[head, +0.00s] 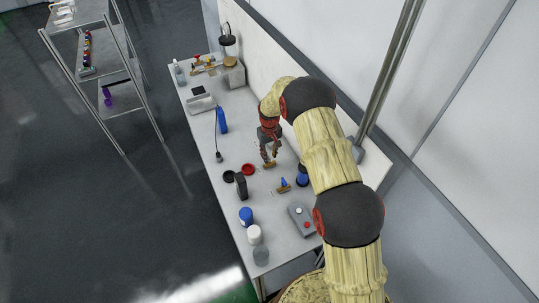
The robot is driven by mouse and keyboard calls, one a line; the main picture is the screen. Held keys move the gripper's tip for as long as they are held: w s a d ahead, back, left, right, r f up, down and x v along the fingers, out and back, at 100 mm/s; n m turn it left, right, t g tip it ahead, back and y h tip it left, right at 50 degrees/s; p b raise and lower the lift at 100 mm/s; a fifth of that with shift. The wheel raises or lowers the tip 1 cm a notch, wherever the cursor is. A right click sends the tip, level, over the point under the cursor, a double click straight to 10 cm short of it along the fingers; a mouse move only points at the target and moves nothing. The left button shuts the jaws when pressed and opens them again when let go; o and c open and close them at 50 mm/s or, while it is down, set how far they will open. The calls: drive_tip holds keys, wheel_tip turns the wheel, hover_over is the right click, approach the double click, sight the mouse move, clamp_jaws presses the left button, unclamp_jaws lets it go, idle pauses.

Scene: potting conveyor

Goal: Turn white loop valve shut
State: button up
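My gripper (268,157) points down over the middle of the bench, its fingers just above or at a small brass-coloured piece (269,164). The view is too small to tell whether they touch it, or how far the fingers are apart. A second small brass piece with a blue handle (284,183) lies to the lower right of the gripper. Red and yellow fittings (203,64) stand at the far end of the bench. I cannot make out a white loop handle on any of these pieces; it may be hidden by the fingers.
The grey bench (215,125) also holds a red ring (248,169), a black upright device (241,186), a blue bottle (222,121), several jars along the front edge and a grey button box (302,219). A wall panel runs behind. A shelf rack (110,75) stands left.

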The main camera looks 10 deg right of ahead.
sight(269, 156)
wheel_tip(269, 156, up, 12)
idle(0.7)
idle(0.4)
drive_tip(key=s+f+g, duration=0.1)
drive_tip(key=s+f, duration=0.1)
drive_tip(key=s, duration=0.3)
drive_tip(key=s+r+t+b, duration=0.2)
drive_tip(key=s+r, duration=0.5)
drive_tip(key=s, duration=0.5)
drive_tip(key=s+r+m+t+b, duration=0.1)
drive_tip(key=s+r+b, duration=0.3)
drive_tip(key=s+r, duration=0.4)
drive_tip(key=s+r+m+t+b, duration=0.1)
drive_tip(key=s+r+t+b, duration=0.2)
drive_tip(key=s+r, duration=0.4)
drive_tip(key=shift+s+r+t, duration=0.3)
drive_tip(key=shift+s+r, duration=0.1)
drive_tip(key=shift+s, duration=4.45)
